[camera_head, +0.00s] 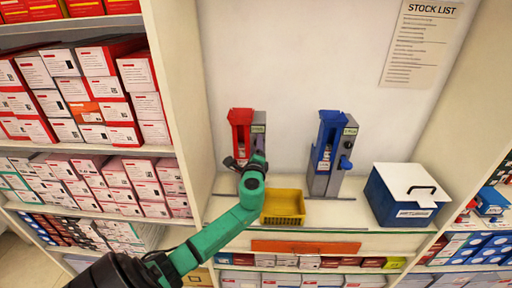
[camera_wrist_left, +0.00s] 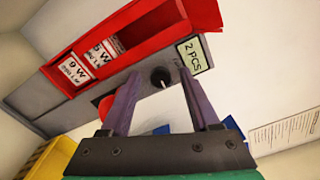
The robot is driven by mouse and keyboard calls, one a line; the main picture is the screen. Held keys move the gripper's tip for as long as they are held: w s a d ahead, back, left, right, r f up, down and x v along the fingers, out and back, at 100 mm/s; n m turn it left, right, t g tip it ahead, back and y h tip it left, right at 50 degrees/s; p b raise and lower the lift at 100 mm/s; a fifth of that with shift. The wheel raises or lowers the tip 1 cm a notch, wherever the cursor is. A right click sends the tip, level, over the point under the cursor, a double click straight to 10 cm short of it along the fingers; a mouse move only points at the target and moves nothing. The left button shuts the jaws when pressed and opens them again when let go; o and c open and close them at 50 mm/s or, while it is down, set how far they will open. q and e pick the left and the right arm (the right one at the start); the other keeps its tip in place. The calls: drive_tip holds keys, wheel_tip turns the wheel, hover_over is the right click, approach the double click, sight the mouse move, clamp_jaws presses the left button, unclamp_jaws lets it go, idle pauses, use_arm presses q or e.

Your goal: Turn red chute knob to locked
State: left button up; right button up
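The red chute (camera_head: 241,120) stands upright on the counter against the back wall. In the left wrist view its red trough (camera_wrist_left: 135,32) runs across the top, above a grey side face with a "2 PCS" label. A small round black knob (camera_wrist_left: 160,77) with a pale mark sits on that face. My left gripper (camera_head: 237,163) is in front of the chute. In the wrist view its two fingers are spread and empty, with the knob showing between and beyond them. A red part (camera_wrist_left: 105,106) shows behind the left finger, mostly hidden. My right gripper is not in view.
A blue chute (camera_head: 330,150) with a blue knob stands to the right. A yellow bin (camera_head: 283,207) sits just right of my left arm. A blue box (camera_head: 405,196) with a white lid is further right. Stocked shelves (camera_head: 90,150) flank the left side.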

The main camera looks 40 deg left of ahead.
use_arm(q)
drive_tip(key=b+v, duration=0.3)
drive_tip(key=v, duration=1.1)
drive_tip(key=shift+s+d, duration=0.2)
